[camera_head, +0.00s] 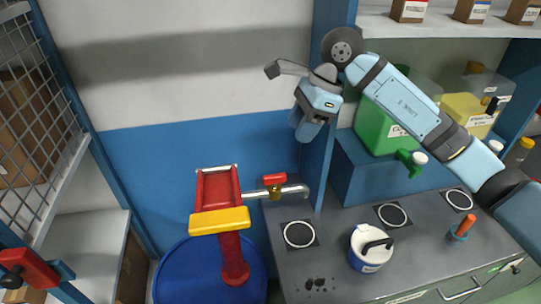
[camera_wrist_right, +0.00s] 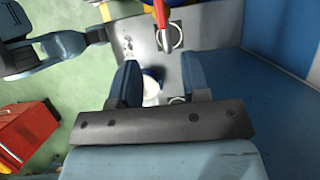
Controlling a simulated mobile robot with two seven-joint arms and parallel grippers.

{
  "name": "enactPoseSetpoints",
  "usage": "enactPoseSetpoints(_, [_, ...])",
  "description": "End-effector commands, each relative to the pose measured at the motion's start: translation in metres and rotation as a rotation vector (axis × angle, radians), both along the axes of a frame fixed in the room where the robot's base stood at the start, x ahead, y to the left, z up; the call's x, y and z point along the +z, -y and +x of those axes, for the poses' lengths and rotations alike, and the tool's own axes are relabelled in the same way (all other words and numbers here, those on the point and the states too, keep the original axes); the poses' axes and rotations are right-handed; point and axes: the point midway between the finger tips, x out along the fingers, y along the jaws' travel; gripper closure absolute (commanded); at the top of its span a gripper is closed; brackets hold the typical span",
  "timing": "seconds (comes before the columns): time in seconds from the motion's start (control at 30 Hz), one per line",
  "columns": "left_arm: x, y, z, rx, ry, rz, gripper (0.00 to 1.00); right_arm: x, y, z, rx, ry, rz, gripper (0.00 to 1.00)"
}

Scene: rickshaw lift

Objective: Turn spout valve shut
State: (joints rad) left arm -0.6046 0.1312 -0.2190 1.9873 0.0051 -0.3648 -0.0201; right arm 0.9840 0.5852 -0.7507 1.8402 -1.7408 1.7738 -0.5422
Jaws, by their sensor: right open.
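The spout valve has a red handle (camera_head: 274,179) on a brass body, set on a silver spout (camera_head: 290,191) that reaches right from a red pump (camera_head: 217,188) over a blue drum (camera_head: 185,275). The handle lies roughly along the spout. My right gripper (camera_head: 308,128) hangs above and right of the valve, apart from it, fingers mostly hidden by its body. In the right wrist view my right gripper (camera_wrist_right: 160,75) is open and empty, and a red part (camera_wrist_right: 160,14), likely the valve handle, shows beyond the fingers. My left gripper does not show clearly.
A grey counter (camera_head: 345,285) holds a white-and-blue container (camera_head: 368,250) and several ringed marks. A blue post (camera_head: 318,175) stands close to the spout. A green jug (camera_head: 376,128) sits on a blue box at right. A mesh rack (camera_head: 35,110) is at left.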

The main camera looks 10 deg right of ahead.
Motion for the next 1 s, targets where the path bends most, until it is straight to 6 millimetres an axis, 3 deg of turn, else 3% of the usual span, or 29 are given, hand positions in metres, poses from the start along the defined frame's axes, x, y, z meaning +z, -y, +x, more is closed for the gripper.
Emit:
enactPoseSetpoints(0.27, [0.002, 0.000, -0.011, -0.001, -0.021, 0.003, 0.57, -0.022, -0.009, 0.000, -0.001, -0.003, -0.004, 0.57])
enactPoseSetpoints(0.7, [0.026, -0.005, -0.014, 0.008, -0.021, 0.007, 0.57, -0.104, -0.044, -0.001, 0.000, -0.002, -0.003, 0.57])
enactPoseSetpoints(1.0, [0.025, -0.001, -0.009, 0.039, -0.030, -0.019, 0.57, -0.126, -0.052, 0.000, 0.000, 0.001, -0.002, 0.57])
